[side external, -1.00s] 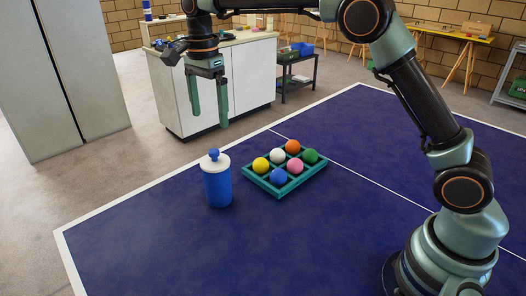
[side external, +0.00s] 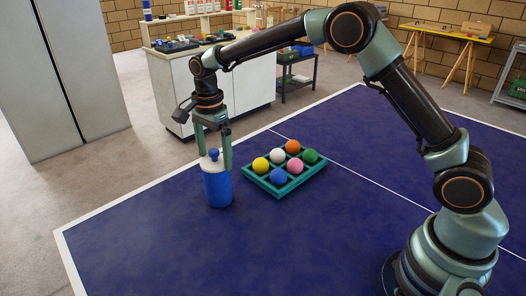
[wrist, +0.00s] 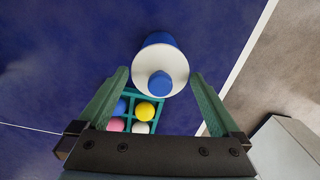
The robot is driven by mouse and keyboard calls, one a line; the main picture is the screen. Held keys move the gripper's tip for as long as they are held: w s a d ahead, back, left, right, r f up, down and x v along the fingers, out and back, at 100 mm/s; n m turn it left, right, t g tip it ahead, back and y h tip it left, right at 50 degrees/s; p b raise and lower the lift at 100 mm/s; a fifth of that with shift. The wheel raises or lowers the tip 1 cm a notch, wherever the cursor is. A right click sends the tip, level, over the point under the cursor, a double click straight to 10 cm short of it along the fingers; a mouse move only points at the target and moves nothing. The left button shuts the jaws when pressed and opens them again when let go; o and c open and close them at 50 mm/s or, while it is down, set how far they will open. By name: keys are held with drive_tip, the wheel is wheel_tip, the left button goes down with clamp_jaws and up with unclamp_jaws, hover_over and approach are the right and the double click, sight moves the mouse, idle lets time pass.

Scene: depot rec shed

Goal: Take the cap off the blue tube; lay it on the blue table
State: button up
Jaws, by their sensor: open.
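The blue tube (side external: 217,190) stands upright on the blue table (side external: 150,245). Its white cap (side external: 207,166) with a round blue knob (side external: 214,154) is on top. My gripper (side external: 214,160) points down at the cap, open, with its fingers on either side of the knob in the side view. In the wrist view, the knob (wrist: 160,84) and white cap (wrist: 178,62) appear ahead of and between the spread fingertips (wrist: 158,82). The tube's blue side (wrist: 160,39) shows beyond the cap. I cannot tell whether a finger touches the cap.
A green tray (side external: 283,191) with several coloured balls sits close to the right of the tube; it also shows in the wrist view (wrist: 131,92). The table's front left is clear. A white cabinet (side external: 250,88) stands beyond the table edge.

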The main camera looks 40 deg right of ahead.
sight(214, 150)
drive_tip(key=c, duration=1)
drive_tip(key=shift+r, duration=0.1)
drive_tip(key=shift+r, duration=9.8)
